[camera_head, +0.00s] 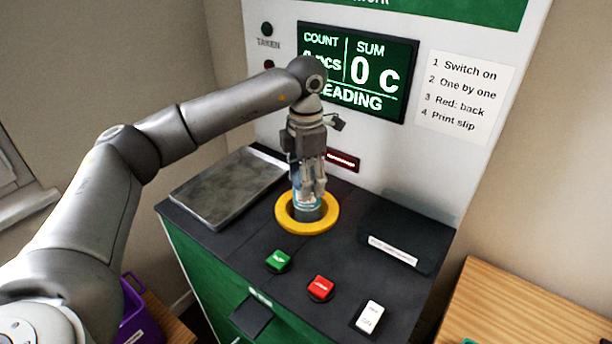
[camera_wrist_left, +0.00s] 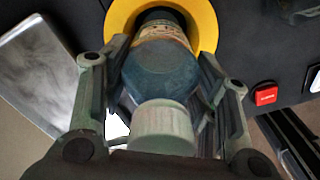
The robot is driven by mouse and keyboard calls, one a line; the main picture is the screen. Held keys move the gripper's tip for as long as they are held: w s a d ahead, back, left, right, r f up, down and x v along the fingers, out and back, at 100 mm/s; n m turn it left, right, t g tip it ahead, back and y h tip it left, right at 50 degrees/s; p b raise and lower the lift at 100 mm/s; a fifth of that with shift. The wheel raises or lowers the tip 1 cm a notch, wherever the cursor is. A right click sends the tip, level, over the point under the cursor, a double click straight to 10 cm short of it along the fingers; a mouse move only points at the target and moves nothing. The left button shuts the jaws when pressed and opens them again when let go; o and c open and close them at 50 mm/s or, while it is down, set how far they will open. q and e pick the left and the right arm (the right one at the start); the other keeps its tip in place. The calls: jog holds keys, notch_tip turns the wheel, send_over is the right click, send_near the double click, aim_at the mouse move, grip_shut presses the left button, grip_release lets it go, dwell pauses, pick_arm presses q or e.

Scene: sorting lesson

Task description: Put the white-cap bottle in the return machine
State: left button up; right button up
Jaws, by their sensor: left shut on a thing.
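My left gripper (camera_head: 309,190) points down at the return machine (camera_head: 400,300) and is shut on the white-cap bottle (camera_head: 300,196). In the left wrist view the bottle (camera_wrist_left: 160,72) is blue with a pale label, and its white cap (camera_wrist_left: 161,127) is nearest the camera, between the fingers. The bottle's far end is inside the machine's round opening with the yellow ring (camera_head: 327,225); how deep it reaches is hidden. The ring (camera_wrist_left: 207,20) also shows around it in the left wrist view. The machine's screen (camera_head: 358,72) reads "SUM 0 C" and "READING", partly covered by my arm. My right gripper is not in view.
A grey metal plate (camera_head: 228,187) lies left of the ring. A green button (camera_head: 278,260), a red button (camera_head: 320,288) and a white switch (camera_head: 369,317) sit in front. A purple container (camera_head: 135,312) stands lower left, a wooden table (camera_head: 530,310) at right.

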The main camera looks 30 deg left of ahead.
pick_arm(q)
jog(key=o, duration=0.9)
jog(key=shift+o, duration=0.2)
